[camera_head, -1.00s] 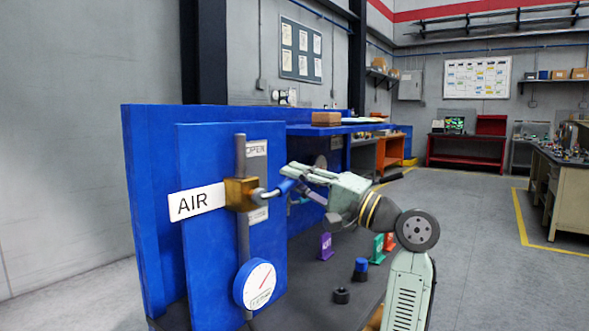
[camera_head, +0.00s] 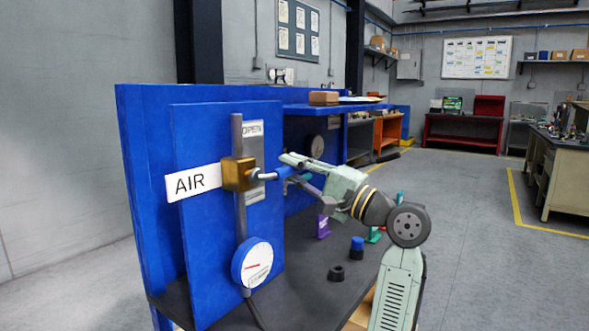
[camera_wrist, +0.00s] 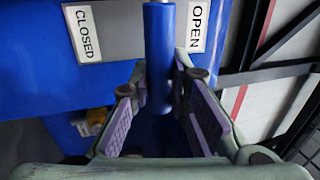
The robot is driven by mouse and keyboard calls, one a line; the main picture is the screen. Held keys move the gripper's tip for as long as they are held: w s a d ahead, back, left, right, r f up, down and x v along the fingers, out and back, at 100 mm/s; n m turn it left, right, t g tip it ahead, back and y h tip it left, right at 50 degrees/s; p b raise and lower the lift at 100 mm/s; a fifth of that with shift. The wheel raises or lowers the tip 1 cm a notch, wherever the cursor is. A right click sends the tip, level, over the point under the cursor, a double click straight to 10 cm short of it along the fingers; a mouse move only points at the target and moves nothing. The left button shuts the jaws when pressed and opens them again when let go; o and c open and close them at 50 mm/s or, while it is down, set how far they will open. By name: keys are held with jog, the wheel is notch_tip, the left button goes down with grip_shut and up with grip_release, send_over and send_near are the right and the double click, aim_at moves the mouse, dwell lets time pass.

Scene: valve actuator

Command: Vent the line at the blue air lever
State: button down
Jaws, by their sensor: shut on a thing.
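The air lever's blue handle (camera_wrist: 159,60) stands between my gripper's pads in the wrist view. My gripper (camera_wrist: 160,92) is shut on it. The handle is nearer the OPEN plate (camera_wrist: 196,26) than the CLOSED plate (camera_wrist: 83,34). In the head view my gripper (camera_head: 290,169) hides most of the handle. The lever's metal rod (camera_head: 267,176) sticks out rightward from the brass valve body (camera_head: 239,174), beside the white AIR sign (camera_head: 191,183). The round gauge (camera_head: 253,263) below has its red needle pointing left.
A blue knob (camera_head: 357,244), a black ring (camera_head: 336,273) and a purple tag stand (camera_head: 323,227) are on the dark bench top (camera_head: 300,297) below my arm. The blue panel (camera_head: 198,260) rises at left. Open floor lies right.

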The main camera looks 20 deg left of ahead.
jog(key=c, duration=1.5)
grip_release()
jog(key=shift+f, duration=0.1)
jog(key=shift+d, duration=0.15)
jog(key=v, duration=1.1)
jog(key=shift+s+d+f, duration=0.1)
jog(key=shift+s+d, duration=0.05)
jog(key=shift+d, duration=0.2)
